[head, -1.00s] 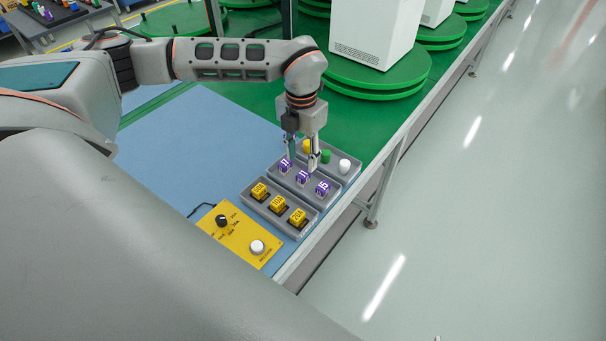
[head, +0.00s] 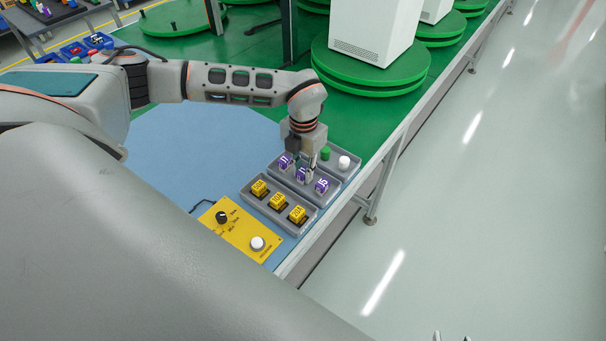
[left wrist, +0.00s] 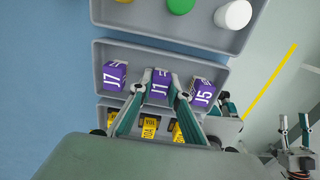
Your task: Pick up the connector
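Three purple connectors stand in a row in the middle grey tray (left wrist: 100,50): J7 (left wrist: 115,74), J1 (left wrist: 160,86) and J5 (left wrist: 203,92). In the head view J7 (head: 285,161) and J5 (head: 321,186) flank my left gripper (head: 304,168). In the left wrist view the fingers of the left gripper (left wrist: 161,77) lie close along both sides of J1 and appear shut on it. J1 is still in line with the other two in the tray. My right gripper (left wrist: 294,124) shows at the lower right of the wrist view, open and empty.
A grey tray of yellow blocks (head: 277,200) lies in front. Behind is a tray with a green cylinder (head: 325,154) and a white one (head: 344,162). A yellow panel (head: 235,231) has a knob and white button. Blue mat (head: 200,150) is clear at left.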

